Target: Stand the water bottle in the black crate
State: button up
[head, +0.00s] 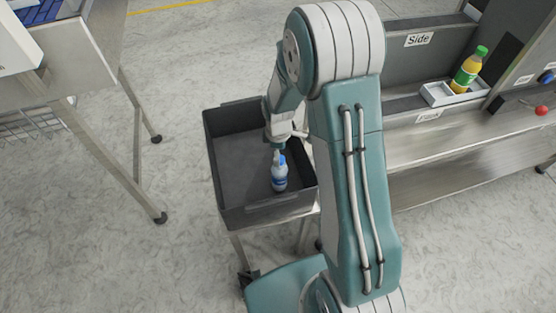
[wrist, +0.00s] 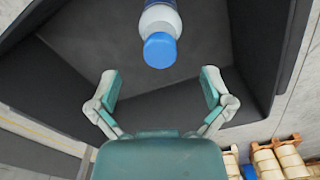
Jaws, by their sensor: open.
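The water bottle (head: 280,180), clear with a blue and white label and a blue cap, stands upright inside the black crate (head: 222,190), towards its near right part. In the wrist view the bottle (wrist: 160,20) shows cap-first, past my fingertips, with its lower part cut off by the top edge. My gripper (wrist: 160,84) is open, its two fingers spread apart with nothing between them. In the head view my gripper is just above the bottle and partly hidden by my own arm. The crate's right side is partly hidden by my arm.
The crate sits on a metal stand (head: 270,222). At right, a bottle with orange contents and a green cap (head: 465,72) stands in a white holder (head: 437,94) on a metal machine. A metal table (head: 85,40) stands at left. Open floor lies between.

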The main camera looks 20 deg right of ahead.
notch_tip(320, 180, up, 6)
jog(key=shift+r, duration=0.15)
jog(key=s+r+m+t, duration=0.1)
jog(key=s+r+m, duration=0.25)
jog(key=r, duration=0.45)
jog(key=s+r+m+t, duration=0.2)
jog(key=s+r+m, duration=0.15)
jog(key=r, duration=0.45)
jog(key=s+r+m+t, duration=0.1)
jog(key=s+r+m, duration=0.2)
jog(key=s, duration=0.4)
jog(key=s+r+m+t, duration=0.1)
jog(key=s+r+m, duration=0.2)
jog(key=s, duration=0.4)
jog(key=shift+d+r+t, duration=0.15)
jog(key=shift+r+t, duration=0.15)
jog(key=shift+r, duration=0.5)
